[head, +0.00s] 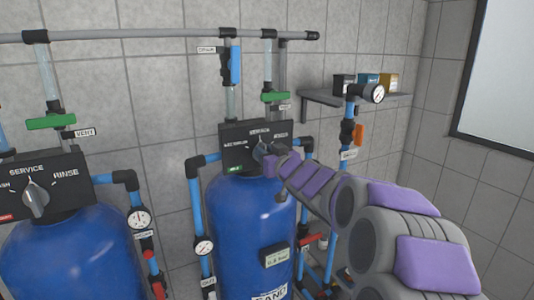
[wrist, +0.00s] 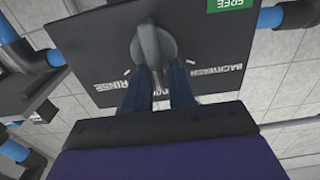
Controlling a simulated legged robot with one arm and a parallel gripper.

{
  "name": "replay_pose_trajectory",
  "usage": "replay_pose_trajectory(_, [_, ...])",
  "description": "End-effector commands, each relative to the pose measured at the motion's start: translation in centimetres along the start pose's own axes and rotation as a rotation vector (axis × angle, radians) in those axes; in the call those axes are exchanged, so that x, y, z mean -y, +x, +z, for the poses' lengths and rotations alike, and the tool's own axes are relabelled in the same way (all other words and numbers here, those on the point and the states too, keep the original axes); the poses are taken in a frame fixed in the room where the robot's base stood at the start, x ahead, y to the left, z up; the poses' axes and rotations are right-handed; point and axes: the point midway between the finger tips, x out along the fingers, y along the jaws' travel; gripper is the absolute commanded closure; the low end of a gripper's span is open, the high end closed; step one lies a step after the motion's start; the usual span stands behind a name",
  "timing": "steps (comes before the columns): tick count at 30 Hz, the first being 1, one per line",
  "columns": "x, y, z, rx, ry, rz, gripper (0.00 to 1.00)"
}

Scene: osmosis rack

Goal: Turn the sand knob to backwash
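The sand tank (head: 250,235) is the blue vessel in the middle of the head view, with a partly hidden SAND label at its lower front. Its black control panel (head: 236,160) has BACKWASH at left, SERVICE at top and RINSE at right. The grey sand knob (wrist: 152,42) is in the wrist view, which sees the panel upside down. Its lever points toward my gripper, at the service side between the BACKWASH (wrist: 216,78) and RINSE marks. My gripper (wrist: 160,70) has its two dark fingers apart, one on each side of the lever's end. Firm contact cannot be made out.
A second blue tank (head: 75,255) with its own knob (head: 36,198) stands at left. Pipes and gauges flank the sand tank. A wall shelf (head: 350,100) with small boxes is at right behind my arm. A grey pipe (head: 150,34) runs along the top.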

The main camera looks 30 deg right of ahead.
Motion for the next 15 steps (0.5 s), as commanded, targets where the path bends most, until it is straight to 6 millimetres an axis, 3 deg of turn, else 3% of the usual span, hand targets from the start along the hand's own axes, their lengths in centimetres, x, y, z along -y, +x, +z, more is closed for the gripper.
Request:
replay_pose_trajectory(7, [-0.39,-0.03,0.11,0.000,0.003,0.000,1.00])
replay_pose_trajectory(15, [-0.47,-0.03,0.18,0.002,0.001,0.002,1.00])
